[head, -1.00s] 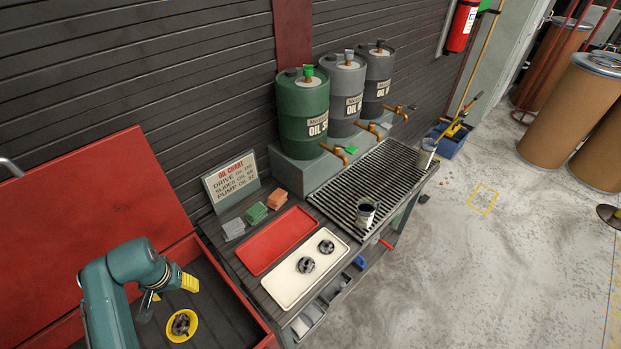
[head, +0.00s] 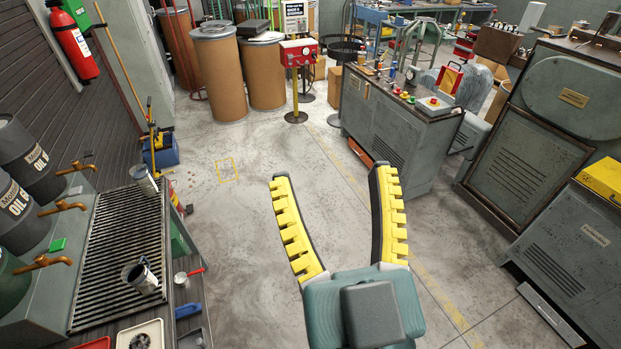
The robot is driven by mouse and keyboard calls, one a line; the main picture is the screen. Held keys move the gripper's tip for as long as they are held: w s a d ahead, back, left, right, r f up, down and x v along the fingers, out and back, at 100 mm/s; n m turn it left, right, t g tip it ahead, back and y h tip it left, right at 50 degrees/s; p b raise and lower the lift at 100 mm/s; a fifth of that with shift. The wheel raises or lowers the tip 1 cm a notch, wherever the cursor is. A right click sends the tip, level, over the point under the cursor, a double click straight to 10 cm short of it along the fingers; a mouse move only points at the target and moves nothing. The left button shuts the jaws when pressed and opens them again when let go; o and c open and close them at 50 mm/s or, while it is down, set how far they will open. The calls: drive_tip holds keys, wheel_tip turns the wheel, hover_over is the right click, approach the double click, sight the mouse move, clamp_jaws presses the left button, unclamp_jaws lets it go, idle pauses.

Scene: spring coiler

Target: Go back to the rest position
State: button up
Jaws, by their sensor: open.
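My gripper (head: 338,228) is in the lower middle of the head view. Its two yellow, ridged fingers stand wide apart and point away from me. Nothing is between them; only bare concrete floor shows there. It is clear of the bench and of the machines.
The oil bench with its slatted drip grate (head: 115,250), dark drums (head: 20,205) and a metal can (head: 138,276) is at the left. A grey control cabinet (head: 395,130) and larger machines (head: 555,245) stand at the right. Brown fibre drums (head: 222,80) stand at the back. The middle floor is open.

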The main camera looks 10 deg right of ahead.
drive_tip(key=shift+s+d+r, duration=0.15)
wheel_tip(320, 180, up, 22)
drive_tip(key=p, duration=2.2)
wheel_tip(320, 180, down, 64)
drive_tip(key=b, duration=6.3)
drive_tip(key=shift+r+b, duration=0.2)
drive_tip(key=shift+b, duration=0.1)
